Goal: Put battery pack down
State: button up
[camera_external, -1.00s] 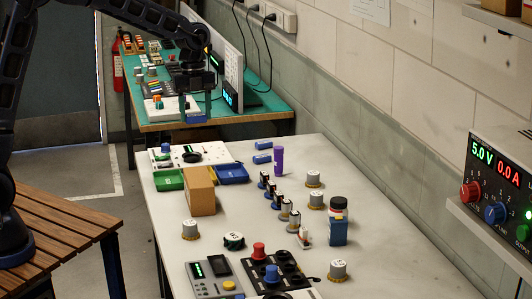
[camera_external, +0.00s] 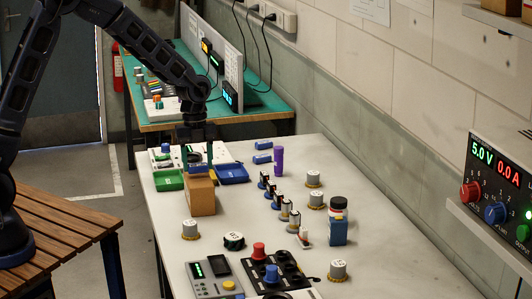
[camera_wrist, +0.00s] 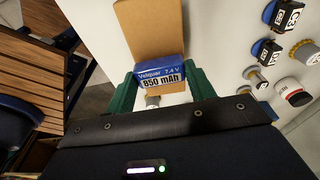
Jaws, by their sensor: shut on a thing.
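In the wrist view my gripper (camera_wrist: 162,88) has its two green fingers at either side of a blue and white battery pack (camera_wrist: 160,73), labelled 850 mAh, and is shut on it. A brown cardboard box (camera_wrist: 148,28) shows just beyond the pack. In the external view my gripper (camera_external: 198,156) hangs low over the white table, at the back edge of the cardboard box (camera_external: 201,195). The pack is hard to make out there. I cannot tell whether it touches the box.
A white board (camera_external: 218,152) lies behind. A row of small servo-like blocks (camera_external: 276,199), a purple cylinder (camera_external: 278,159) and metal-topped cans (camera_external: 313,178) stand to the right.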

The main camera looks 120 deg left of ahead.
jog(key=shift+f, duration=0.65)
jog(key=o, duration=1)
jog(key=shift+f, duration=0.1)
jog(key=r, duration=0.4)
jog(key=s+a+r, duration=0.1)
jog(key=r, duration=0.7)
jog(key=shift+s+a+r, duration=0.1)
jog(key=shift+s+a, duration=0.05)
